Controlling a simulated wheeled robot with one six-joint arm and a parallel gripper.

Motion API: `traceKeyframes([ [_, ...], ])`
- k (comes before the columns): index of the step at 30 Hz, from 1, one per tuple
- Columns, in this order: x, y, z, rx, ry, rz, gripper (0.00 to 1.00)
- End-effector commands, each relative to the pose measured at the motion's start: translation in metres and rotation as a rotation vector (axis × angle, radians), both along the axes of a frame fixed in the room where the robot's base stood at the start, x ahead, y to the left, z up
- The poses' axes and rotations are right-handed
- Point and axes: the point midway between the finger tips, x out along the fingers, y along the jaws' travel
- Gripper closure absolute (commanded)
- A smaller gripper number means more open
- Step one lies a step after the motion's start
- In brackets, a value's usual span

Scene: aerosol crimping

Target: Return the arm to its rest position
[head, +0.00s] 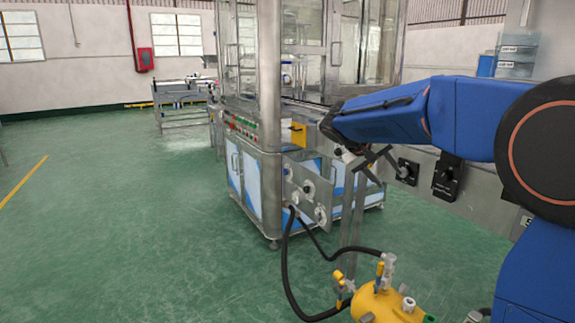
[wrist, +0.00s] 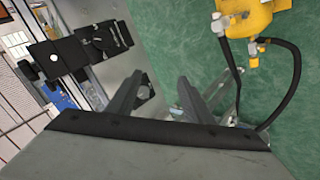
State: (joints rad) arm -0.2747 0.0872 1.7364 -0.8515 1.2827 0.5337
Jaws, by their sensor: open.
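My arm (head: 395,112) is blue and reaches in from the right, stretched toward the left across the view. My gripper (head: 382,163) is at its end, in front of the crimping machine (head: 258,185) and the grey panel with black switches. In the wrist view my gripper (wrist: 160,88) shows two dark fingers spread apart with nothing between them. Green floor and part of the grey panel lie beyond the fingers.
A yellow tank (head: 385,305) with black hoses (head: 285,265) stands on the floor below my arm. A black switch box (head: 447,177) is mounted on the grey panel near my gripper. A conveyor table (head: 180,97) stands farther back. The green floor at left is clear.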

Motion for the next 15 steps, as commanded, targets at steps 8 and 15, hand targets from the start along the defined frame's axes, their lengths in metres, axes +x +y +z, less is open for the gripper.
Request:
traceKeyframes([
  [8, -0.099, -0.024, -0.012, 0.157, 0.048, 0.025, 0.54],
  [15, -0.182, -0.031, -0.033, 0.293, 0.069, 0.054, 0.54],
])
